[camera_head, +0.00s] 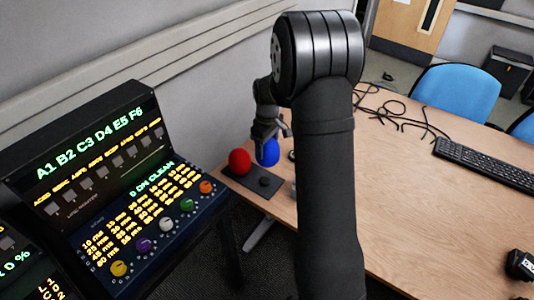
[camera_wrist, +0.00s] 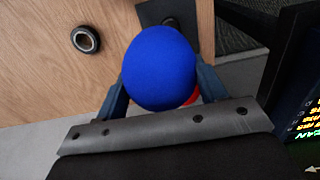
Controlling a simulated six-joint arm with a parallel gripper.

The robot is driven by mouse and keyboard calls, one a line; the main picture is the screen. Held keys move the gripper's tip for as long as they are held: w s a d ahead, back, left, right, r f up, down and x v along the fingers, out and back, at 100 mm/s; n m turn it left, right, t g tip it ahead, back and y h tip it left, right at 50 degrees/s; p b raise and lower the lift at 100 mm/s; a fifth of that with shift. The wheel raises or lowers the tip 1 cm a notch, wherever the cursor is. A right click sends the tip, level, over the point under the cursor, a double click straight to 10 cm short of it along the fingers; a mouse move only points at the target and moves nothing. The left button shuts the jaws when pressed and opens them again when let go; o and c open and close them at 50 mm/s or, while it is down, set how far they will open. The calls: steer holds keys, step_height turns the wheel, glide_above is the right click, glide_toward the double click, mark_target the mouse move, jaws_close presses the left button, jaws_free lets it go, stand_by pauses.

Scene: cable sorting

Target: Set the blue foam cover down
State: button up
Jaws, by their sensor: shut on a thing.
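The blue foam cover (camera_head: 268,153) is a rounded blue piece held in my gripper (camera_head: 268,128), above the dark plate (camera_head: 250,178) at the table's near left corner. In the wrist view the blue foam cover (camera_wrist: 160,67) fills the space between the two fingers of my gripper (camera_wrist: 160,85), which are shut on it. A red foam cover (camera_head: 239,161) stands on the plate, just left of the blue one. In the wrist view only a sliver of red (camera_wrist: 192,97) shows behind the blue cover. I cannot tell the exact gap below the blue cover.
A small black round piece (camera_head: 265,181) sits on the plate. A dark ring (camera_wrist: 86,40) lies on the wooden table (camera_head: 400,200). A lit control panel (camera_head: 130,190) stands at the left. Black cables (camera_head: 400,112) and a keyboard (camera_head: 475,162) lie toward the right.

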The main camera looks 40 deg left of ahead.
steer(key=w+d, duration=0.1)
steer(key=w, duration=1.6)
steer(key=shift+s+a+f, duration=0.25)
steer(key=shift+a+f, duration=1.5)
steer(key=shift+a, duration=0.1)
steer(key=shift+s+a+f, duration=0.2)
steer(key=shift+a+f, duration=1.5)
steer(key=shift+a, duration=0.1)
steer(key=shift+s+a+f, duration=0.25)
steer(key=shift+a+f, duration=1.5)
steer(key=shift+a, duration=0.1)
steer(key=shift+f, duration=0.1)
steer(key=o, duration=1)
steer(key=shift+c, duration=0.2)
step_height(320, 180, up, 12)
